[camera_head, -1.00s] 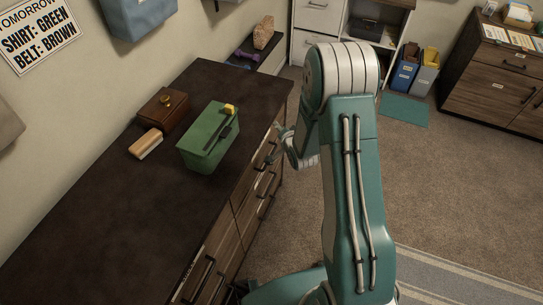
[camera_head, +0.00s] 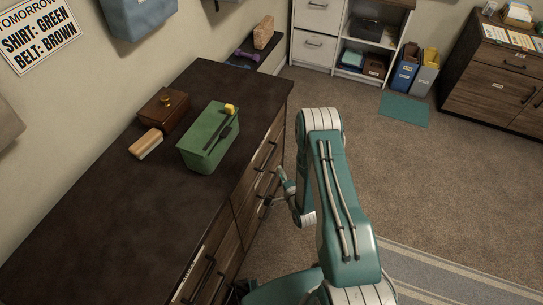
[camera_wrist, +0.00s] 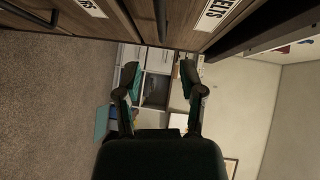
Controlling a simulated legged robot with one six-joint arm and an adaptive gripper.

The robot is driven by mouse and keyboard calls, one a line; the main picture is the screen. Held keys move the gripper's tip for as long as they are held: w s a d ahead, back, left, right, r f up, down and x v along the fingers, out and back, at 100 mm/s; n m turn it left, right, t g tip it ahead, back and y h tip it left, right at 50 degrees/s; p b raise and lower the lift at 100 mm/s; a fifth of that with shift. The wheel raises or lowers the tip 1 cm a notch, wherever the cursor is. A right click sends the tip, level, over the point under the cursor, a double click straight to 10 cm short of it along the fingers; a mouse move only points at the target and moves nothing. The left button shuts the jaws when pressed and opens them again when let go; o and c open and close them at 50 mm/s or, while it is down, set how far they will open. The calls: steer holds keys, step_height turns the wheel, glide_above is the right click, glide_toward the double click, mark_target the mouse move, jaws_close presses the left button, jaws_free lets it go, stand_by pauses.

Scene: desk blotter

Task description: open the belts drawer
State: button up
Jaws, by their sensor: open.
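The belts drawer (camera_wrist: 185,18) shows at the top of the wrist view, with a white label whose visible letters end in "ELTS". A dark bar handle (camera_wrist: 161,20) is beside that label, and the drawer front looks shut. In the head view my gripper (camera_head: 273,188) is beside the dresser's drawer fronts, near the handles at the far end. In the wrist view my gripper (camera_wrist: 155,82) has its two fingers wide apart with nothing between them. The handle lies off to the upper side of the fingers, and I see no contact.
The dark dresser top (camera_head: 80,215) holds a green box (camera_head: 200,155), a wooden box (camera_head: 160,112) and a brush-like block (camera_head: 146,144). Another labelled drawer (camera_wrist: 85,25) adjoins the belts drawer. Carpet (camera_head: 400,175) to the right is clear, with a white shelf unit (camera_head: 315,45) behind.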

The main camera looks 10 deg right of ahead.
mark_target(271, 156)
steer(key=w, duration=0.3)
steer(key=w+a+f, duration=0.1)
steer(key=w, duration=0.6)
steer(key=shift+a+f, duration=0.15)
steer(key=shift+a, duration=0.1)
jaws_close()
